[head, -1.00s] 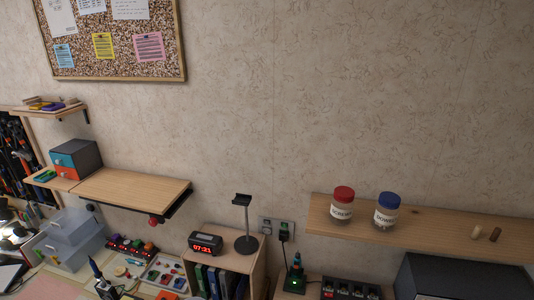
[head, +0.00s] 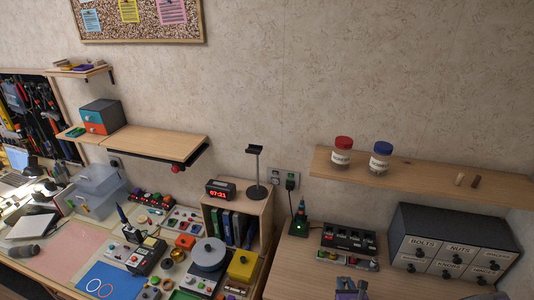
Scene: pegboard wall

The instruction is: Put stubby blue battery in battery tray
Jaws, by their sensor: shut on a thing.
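My gripper (head: 350,288) shows only in part at the bottom edge, right of the middle. It is shut on a small bluish thing, which is too small and cut off to tell surely as the stubby blue battery. Beyond it, on the right wooden cabinet top, stands a black slotted unit (head: 348,239) with labels. A low tray (head: 347,259) with small coloured pieces lies along its front. I cannot tell surely which of these is the battery tray. My gripper is nearer than both and apart from them.
A grey drawer cabinet (head: 450,240) stands to the right. A green-lit device (head: 299,230) is plugged in at the left. A shelf (head: 430,178) with two jars hangs above. The left bench holds many small items. The wooden top (head: 285,262) has free room at its left.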

